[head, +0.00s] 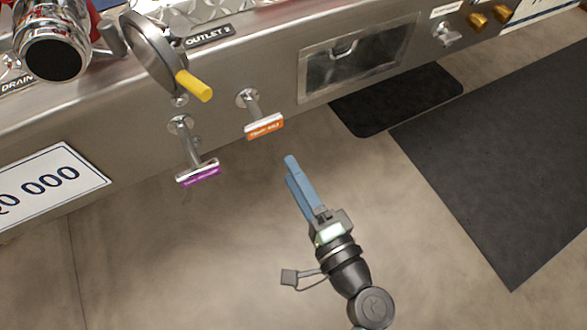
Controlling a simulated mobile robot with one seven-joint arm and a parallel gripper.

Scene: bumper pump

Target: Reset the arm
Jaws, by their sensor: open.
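My gripper (290,170) is in the lower middle of the head view, with its blue fingers pointing up toward the bumper panel. The two fingers stand slightly apart with nothing visible between them. The gripper is over the floor, below and to the right of the orange-labelled pull handle (264,127), and appears apart from it. My arm reaches up from the bottom edge of the picture.
The metal bumper panel (350,112) crosses the top. A purple-labelled handle (198,174), a yellow-knobbed lever (194,86) and a chrome outlet (55,45) project from it. Dark mats (500,160) lie at right. The floor (190,265) around my gripper is clear.

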